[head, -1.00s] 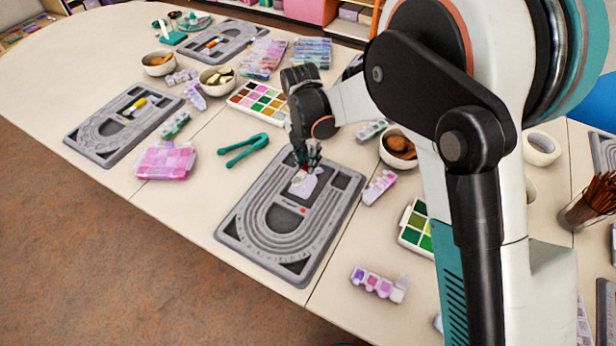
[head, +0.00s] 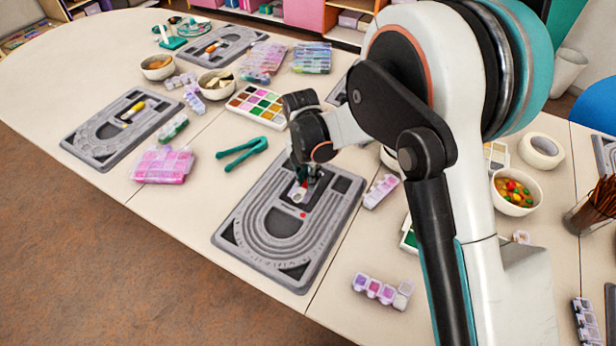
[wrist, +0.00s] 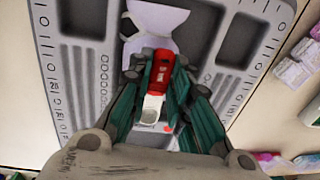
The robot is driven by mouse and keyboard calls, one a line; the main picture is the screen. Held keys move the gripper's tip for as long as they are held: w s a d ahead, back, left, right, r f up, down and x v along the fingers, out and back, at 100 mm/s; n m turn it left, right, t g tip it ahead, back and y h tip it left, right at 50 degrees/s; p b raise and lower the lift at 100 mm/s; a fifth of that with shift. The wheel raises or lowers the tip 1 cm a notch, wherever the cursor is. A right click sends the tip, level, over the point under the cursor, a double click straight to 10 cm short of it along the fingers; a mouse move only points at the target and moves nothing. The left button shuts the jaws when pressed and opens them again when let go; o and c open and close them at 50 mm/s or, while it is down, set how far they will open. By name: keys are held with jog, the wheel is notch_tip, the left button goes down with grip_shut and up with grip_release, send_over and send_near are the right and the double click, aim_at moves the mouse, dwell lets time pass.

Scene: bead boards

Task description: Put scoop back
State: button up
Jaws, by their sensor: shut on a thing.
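My gripper (wrist: 158,75) is shut on the scoop (wrist: 157,75), which shows a red body and a white end with a grey hollow toward the camera. In the head view the gripper (head: 303,180) is low over the back part of the near grey bead board (head: 240,213), and the scoop's white end (head: 298,196) peeks out below the fingers. A pale lavender flared piece (wrist: 158,22) lies just beyond the fingertips over the board's recess. I cannot tell if it is joined to the scoop, or whether the scoop touches the board.
A small red spot (head: 303,215) is on the board's middle. Teal pliers (head: 242,152) and a pink bead box (head: 163,165) lie left. Lavender bead boxes stand right (head: 381,190) and in front (head: 383,290). A paint-like palette (head: 257,105) is behind. Bare table lies left of the board.

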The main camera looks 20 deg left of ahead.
jog(key=shift+f+b, duration=0.3)
jog(key=shift+f, duration=0.15)
jog(key=o, duration=0.8)
jog(key=r+p, duration=0.2)
jog(key=r, duration=0.2)
jog(key=r+p, duration=0.1)
jog(key=r, duration=0.4)
jog(key=a+r+p, duration=0.1)
jog(key=r+p, duration=0.1)
jog(key=r, duration=0.2)
jog(key=shift+r+p, duration=0.15)
jog(key=shift+p, duration=0.15)
